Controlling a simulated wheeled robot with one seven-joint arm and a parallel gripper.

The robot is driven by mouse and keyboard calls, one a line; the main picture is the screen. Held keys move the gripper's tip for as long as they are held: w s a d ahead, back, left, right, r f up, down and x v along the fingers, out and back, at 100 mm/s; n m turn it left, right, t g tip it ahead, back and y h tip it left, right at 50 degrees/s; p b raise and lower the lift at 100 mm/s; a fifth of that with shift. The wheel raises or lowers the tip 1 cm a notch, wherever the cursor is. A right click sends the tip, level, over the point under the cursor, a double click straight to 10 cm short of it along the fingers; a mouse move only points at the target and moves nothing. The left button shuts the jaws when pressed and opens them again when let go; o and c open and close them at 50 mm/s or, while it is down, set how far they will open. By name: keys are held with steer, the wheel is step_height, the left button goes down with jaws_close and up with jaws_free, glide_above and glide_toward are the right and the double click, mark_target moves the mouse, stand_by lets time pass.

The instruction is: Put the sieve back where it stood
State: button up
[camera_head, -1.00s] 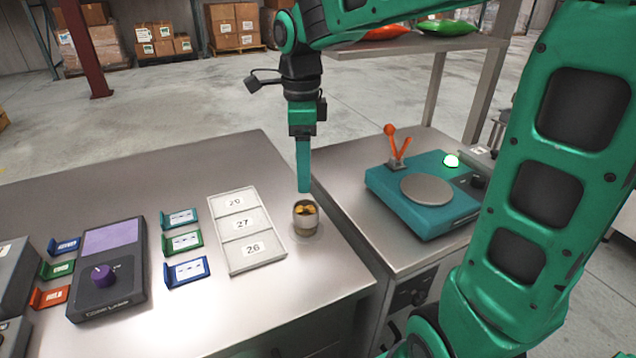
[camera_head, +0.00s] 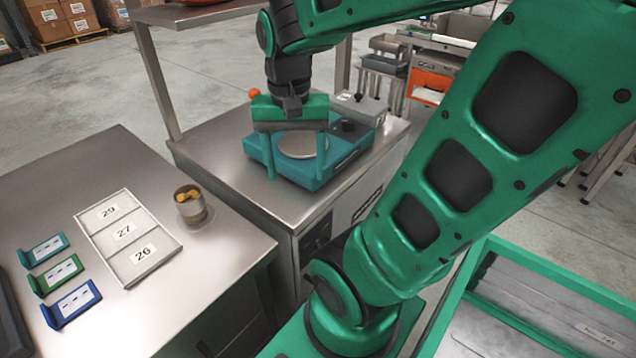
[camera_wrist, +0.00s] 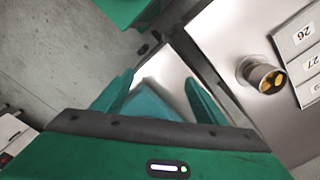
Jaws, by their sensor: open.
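I see nothing that I can clearly identify as a sieve. A small metal cup (camera_head: 190,210) with yellow pieces in it stands upright on the left steel table, right of the numbered tray; it also shows in the wrist view (camera_wrist: 250,68). My gripper (camera_head: 295,160) is open and empty, fingers pointing down, in front of or over the teal device (camera_head: 318,178) with a round metal plate (camera_head: 303,146). The fingers hide part of that device. In the wrist view my gripper (camera_wrist: 158,95) has a teal surface between its spread fingers.
A tray labelled 29, 27 and 26 (camera_head: 168,246) lies beside the cup. Teal, green and blue card holders (camera_head: 56,278) lie further left. A green-rimmed bin (camera_head: 560,280) is at the lower right. A narrow gap separates the tables.

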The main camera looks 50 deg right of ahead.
steer(key=s+d+f+n, duration=0.1)
steer(key=s+f+n, duration=0.1)
steer(key=s, duration=0.4)
steer(key=shift+d+f+n, duration=0.2)
steer(key=shift+f+n, duration=0.1)
steer(key=shift+n, duration=0.6)
steer(key=shift+w, duration=0.1)
